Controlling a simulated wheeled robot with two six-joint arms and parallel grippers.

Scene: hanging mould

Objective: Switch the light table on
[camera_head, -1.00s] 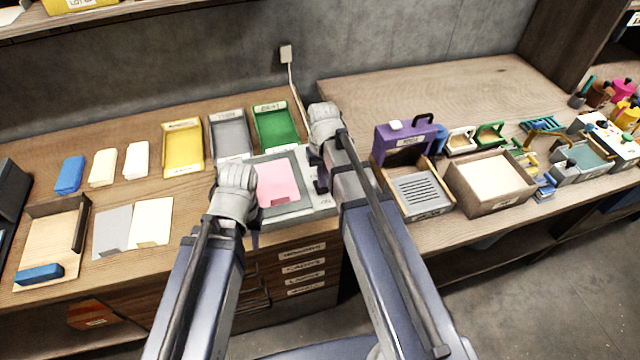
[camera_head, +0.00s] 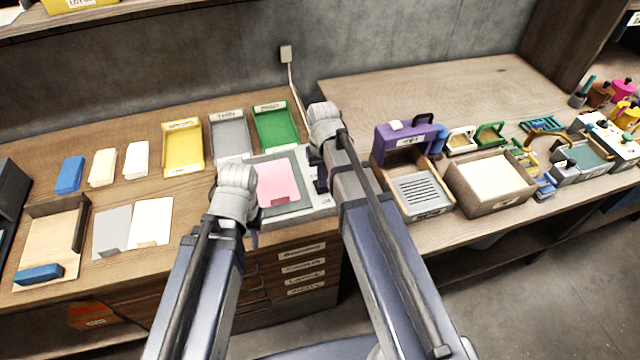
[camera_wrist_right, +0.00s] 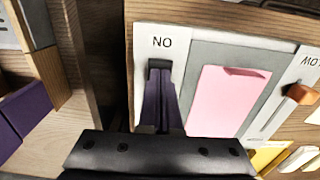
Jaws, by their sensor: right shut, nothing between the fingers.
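The light table (camera_head: 298,213) is a pale box with a grey panel and a pink sheet (camera_head: 279,182) on it. In the right wrist view the light table (camera_wrist_right: 210,50) appears upside down, with a label that reads ON and a dark switch (camera_wrist_right: 160,64) beside it. My right gripper (camera_wrist_right: 160,100) is shut and empty, its purple fingertips at the switch's near edge; I cannot tell if they touch it. In the head view my right gripper (camera_head: 319,180) is over the table's right side. My left gripper (camera_head: 255,239) is by its left front, its fingers mostly hidden.
An orange slider (camera_wrist_right: 300,94) sits at the table's other side. Yellow (camera_head: 183,150), grey (camera_head: 230,140) and green (camera_head: 277,128) trays stand behind. A purple device (camera_head: 405,140) and a cardboard-coloured box (camera_head: 497,197) are to the right. The right bench's back is clear.

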